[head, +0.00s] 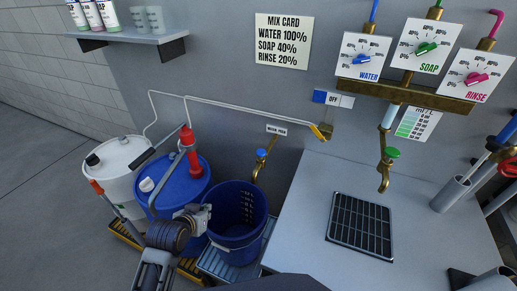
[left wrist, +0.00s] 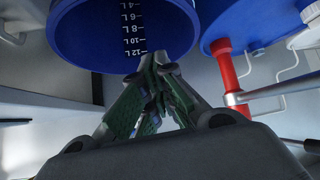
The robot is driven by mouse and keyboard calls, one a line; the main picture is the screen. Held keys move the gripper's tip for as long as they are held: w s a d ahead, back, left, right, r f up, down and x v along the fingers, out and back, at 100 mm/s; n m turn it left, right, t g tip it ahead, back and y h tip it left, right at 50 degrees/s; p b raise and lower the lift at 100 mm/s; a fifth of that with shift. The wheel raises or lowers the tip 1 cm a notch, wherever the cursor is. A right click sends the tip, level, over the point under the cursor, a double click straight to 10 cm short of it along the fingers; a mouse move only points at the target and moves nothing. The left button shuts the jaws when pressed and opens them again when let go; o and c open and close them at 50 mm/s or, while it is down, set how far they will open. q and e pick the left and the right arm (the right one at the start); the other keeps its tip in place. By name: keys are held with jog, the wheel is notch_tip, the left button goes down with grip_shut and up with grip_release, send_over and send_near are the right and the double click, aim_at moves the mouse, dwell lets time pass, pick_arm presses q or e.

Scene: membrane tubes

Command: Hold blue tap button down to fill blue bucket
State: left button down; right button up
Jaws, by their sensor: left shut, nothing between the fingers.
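The blue bucket (head: 232,243) stands upright below a brass wall tap (head: 258,172) with a blue button (head: 261,153) on top. Its inside wall carries litre marks, and no water shows in it. My left gripper (head: 203,214) is at the bucket's left rim, lower than the blue button and apart from it. In the left wrist view the fingertips (left wrist: 166,62) are together and empty, in front of the bucket (left wrist: 85,45). I cannot tell if they touch the bucket. My right gripper is not in view.
A blue drum (head: 180,190) with a red pump and a white drum (head: 112,165) stand left of the bucket. A counter with a black drain grate (head: 360,226) lies right. Above are the dial panel (head: 362,57), a switch marked OFF (head: 333,99) and the mix card (head: 284,41).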

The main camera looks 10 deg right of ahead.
pick_arm(q)
jog(key=w+d+r+m+t+h, duration=0.25)
jog(key=w+d+r, duration=0.35)
jog(key=d+r, duration=0.4)
notch_tip(320, 180, up, 5)
jog(key=t+h, duration=0.2)
jog(key=h, duration=0.1)
send_over(261, 153)
jog(key=a, duration=0.1)
jog(key=f, duration=0.2)
jog(key=s+f, duration=0.1)
jog(key=shift+f+m+g+y+p, duration=0.15)
jog(key=shift+m+g+y+p, duration=0.1)
jog(key=shift+m+p, duration=0.1)
jog(key=shift+f, duration=0.55)
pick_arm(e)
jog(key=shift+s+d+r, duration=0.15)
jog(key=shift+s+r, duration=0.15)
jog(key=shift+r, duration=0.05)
